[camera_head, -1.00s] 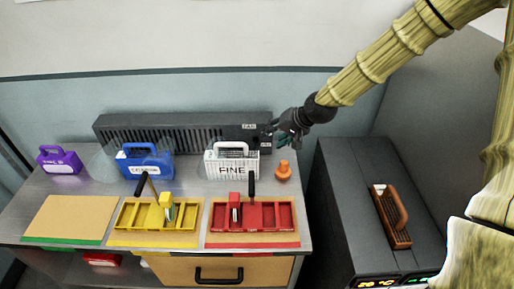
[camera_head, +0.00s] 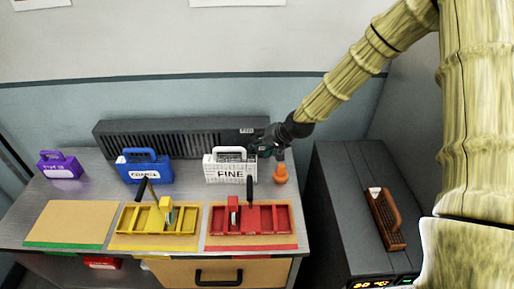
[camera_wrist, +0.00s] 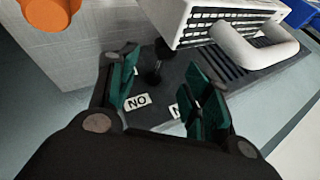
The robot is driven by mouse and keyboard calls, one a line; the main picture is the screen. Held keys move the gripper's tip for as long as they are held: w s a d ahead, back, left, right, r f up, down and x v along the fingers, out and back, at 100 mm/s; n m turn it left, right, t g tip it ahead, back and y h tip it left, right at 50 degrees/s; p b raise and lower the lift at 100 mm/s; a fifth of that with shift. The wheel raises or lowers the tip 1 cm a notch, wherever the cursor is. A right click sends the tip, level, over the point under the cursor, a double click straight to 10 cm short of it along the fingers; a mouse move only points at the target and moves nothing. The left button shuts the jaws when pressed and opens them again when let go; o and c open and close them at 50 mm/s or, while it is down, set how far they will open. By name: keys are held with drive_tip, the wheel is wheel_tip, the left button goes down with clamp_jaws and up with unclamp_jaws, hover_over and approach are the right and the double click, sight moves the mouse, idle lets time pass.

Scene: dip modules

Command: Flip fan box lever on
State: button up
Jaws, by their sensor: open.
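The fan box (camera_head: 170,138) is a long dark grey vented box along the back of the bench; its right end is partly hidden by my gripper in the head view. In the wrist view its dark panel (camera_wrist: 172,90) shows a small black lever (camera_wrist: 155,76) and a white label reading NO, which is ON upside down. A second label is mostly hidden by the right finger. My gripper (camera_head: 266,149) is at the box's right end. It also shows in the wrist view (camera_wrist: 163,68), open and empty, with the lever between and beyond its green-padded fingers, with no visible contact.
The white FINE case (camera_head: 231,173) stands just left of my gripper, and an orange knobbed piece (camera_head: 281,175) stands just below it. Blue (camera_head: 150,172) and purple (camera_head: 60,168) cases stand further left. Yellow and red trays (camera_head: 285,218) lie in front. A grey machine (camera_head: 350,215) stands right.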

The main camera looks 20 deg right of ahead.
sight(254, 150)
drive_tip(key=shift+p+x, duration=0.45)
drive_tip(key=shift+x, duration=1.15)
clamp_jaws()
